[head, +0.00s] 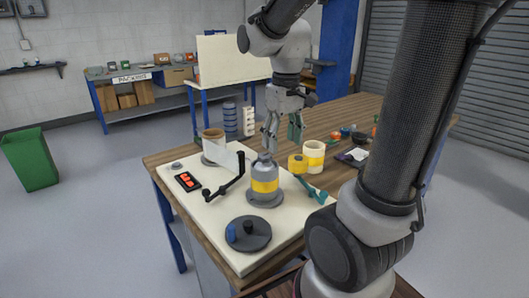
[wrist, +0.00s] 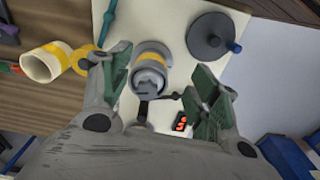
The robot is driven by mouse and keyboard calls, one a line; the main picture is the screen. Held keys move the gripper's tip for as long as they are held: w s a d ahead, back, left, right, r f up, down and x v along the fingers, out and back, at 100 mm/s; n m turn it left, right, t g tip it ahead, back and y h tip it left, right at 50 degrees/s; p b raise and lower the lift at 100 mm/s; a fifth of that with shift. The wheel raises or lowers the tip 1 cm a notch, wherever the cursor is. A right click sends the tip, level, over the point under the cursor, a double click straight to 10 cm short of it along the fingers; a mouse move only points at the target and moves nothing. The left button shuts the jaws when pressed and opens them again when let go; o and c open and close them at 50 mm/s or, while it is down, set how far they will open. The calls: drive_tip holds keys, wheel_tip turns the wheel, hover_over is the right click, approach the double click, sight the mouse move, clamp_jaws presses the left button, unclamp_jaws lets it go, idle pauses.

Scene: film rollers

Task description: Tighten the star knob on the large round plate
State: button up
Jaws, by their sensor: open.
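A dark grey round plate (head: 262,241) lies flat at the front of the cream board; it also shows at the top right of the wrist view (wrist: 203,28). A blue upright knob or handle (head: 231,233) stands near its rim, also in the wrist view (wrist: 236,47). A small dark hub (head: 248,227) sits at its middle; I cannot tell whether it is star-shaped. My gripper (head: 281,131) is open and empty, pointing down above a grey cylinder with a yellow band (head: 265,186). In the wrist view, the cylinder (wrist: 152,60) lies between the spread fingers (wrist: 160,66), with the plate to the right.
A black crank-like arm (head: 228,188), a dark box with red digits (head: 187,181) and a brown-cored roll (head: 213,145) stand left of the cylinder. A teal handle (head: 312,190), a yellow roll (head: 297,163) and a cream roll (head: 314,157) are to its right. The board around the plate is mostly clear.

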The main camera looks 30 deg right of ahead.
drive_tip(key=n, duration=0.1)
hover_over(265, 155)
drive_tip(key=s, duration=0.2)
drive_tip(key=f, duration=0.2)
drive_tip(key=shift+w+r+n, duration=0.6)
drive_tip(key=shift+w+r, duration=0.2)
drive_tip(key=shift+w, duration=0.3)
drive_tip(key=shift+r+n, duration=0.15)
drive_tip(key=shift+n, duration=0.15)
drive_tip(key=shift+s+f, duration=0.1)
drive_tip(key=shift+f, duration=0.2)
wheel_tip(265, 155, down, 7)
drive_tip(key=shift+f, duration=0.1)
drive_tip(key=c, duration=1)
